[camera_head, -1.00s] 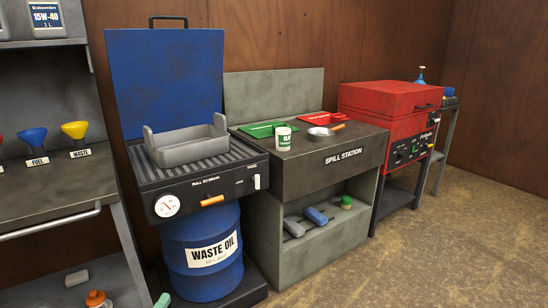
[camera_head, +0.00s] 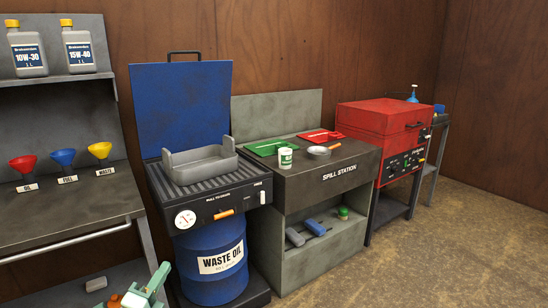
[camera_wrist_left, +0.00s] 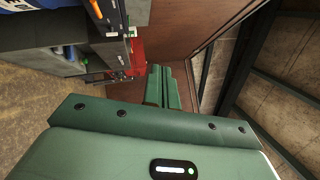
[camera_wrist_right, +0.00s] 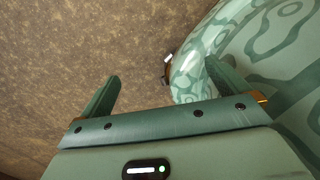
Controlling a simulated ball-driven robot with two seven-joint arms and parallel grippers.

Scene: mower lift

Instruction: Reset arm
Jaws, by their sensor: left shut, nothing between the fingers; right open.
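My left gripper (camera_head: 158,280) shows as green parts at the bottom left of the head view, in front of the lower shelf. In the left wrist view its two fingers (camera_wrist_left: 163,88) are together, with nothing between them, pointing along the brown wall. My right gripper is not in the head view. In the right wrist view its fingers (camera_wrist_right: 163,78) stand wide apart and empty, over the brown floor. A patterned green rounded surface of my own body lies close to its right finger.
A blue waste oil drum (camera_head: 215,268) stands under a black drain station (camera_head: 206,208) with a grey tray (camera_head: 200,166). The spill station (camera_head: 325,182) and a red cabinet (camera_head: 380,130) stand to the right. A bench with several funnels is at left. Floor at right is clear.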

